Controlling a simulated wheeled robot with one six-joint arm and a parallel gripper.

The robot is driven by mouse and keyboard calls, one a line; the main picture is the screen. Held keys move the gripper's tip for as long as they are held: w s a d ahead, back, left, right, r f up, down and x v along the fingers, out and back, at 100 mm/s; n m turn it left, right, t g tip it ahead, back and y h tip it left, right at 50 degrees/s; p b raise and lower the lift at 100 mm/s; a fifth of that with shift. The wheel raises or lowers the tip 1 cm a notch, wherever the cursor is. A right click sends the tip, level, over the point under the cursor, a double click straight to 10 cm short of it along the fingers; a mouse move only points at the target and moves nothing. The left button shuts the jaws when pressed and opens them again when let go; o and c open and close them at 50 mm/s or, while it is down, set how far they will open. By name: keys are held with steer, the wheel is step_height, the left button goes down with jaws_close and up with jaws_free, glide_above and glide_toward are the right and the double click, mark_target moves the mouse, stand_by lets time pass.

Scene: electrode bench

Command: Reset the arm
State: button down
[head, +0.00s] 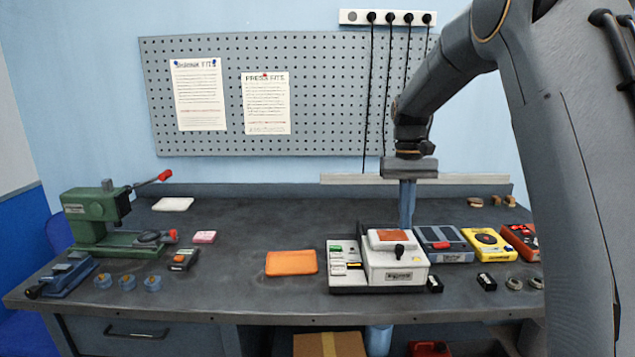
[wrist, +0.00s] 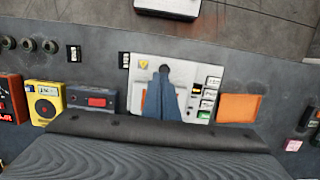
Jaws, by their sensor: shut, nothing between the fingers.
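My gripper (head: 408,222) hangs from the arm and points down over the back of the white-topped device (head: 397,275) on the bench. Its blue-grey fingers are together with nothing between them. In the wrist view the fingers (wrist: 164,98) show in front of the same device and cover part of its top. The device has an orange-red pad, a black knob and a row of small coloured blocks at its left side in the head view. Whether the fingertips touch anything is hard to tell; they appear above the bench.
An orange mat (head: 291,262) lies left of the device. A blue-grey box (head: 444,245), a yellow meter (head: 487,244) and a red box (head: 521,240) stand to its right. A green press (head: 100,220) stands at the left. Black cables (head: 369,100) hang behind the arm.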

steer(key=s+f+t, duration=0.1)
steer(key=s+f, duration=0.2)
steer(key=s, duration=0.6)
steer(key=s+a+f+t, duration=0.1)
steer(key=s+f, duration=0.3)
steer(key=s, duration=0.5)
steer(key=s+a+f+t, duration=0.1)
steer(key=s+f, duration=0.3)
steer(key=s, duration=0.5)
steer(key=shift+f, duration=0.15)
steer(key=shift+s, duration=0.15)
